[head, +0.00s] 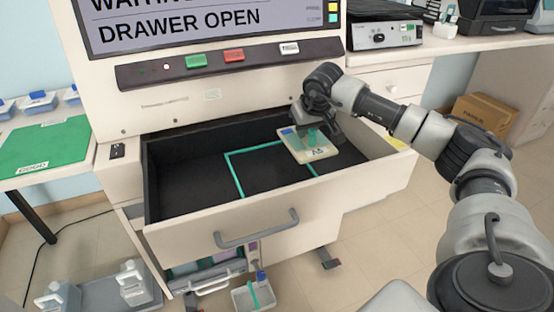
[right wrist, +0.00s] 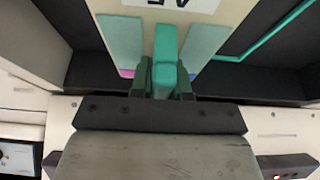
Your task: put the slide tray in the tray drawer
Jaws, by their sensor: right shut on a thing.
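The slide tray (head: 318,152) is a cream plate with a teal handle and a printed label. In the head view it is over the right part of the open tray drawer (head: 187,185), overlapping the right side of a teal outline on the dark drawer floor. My right gripper (head: 312,135) is shut on the tray's teal handle. The right wrist view shows the fingers on both sides of the handle (right wrist: 165,62), with slides on the tray (right wrist: 246,12) to either side. I cannot tell whether the tray touches the drawer floor. My left gripper is not in view.
The machine's screen (head: 195,22) reads "DRAWER OPEN", above a button panel (head: 225,60). The drawer's front wall with its handle (head: 257,230) stands toward me. A green mat (head: 40,147) lies on the left table. The left part of the drawer is empty.

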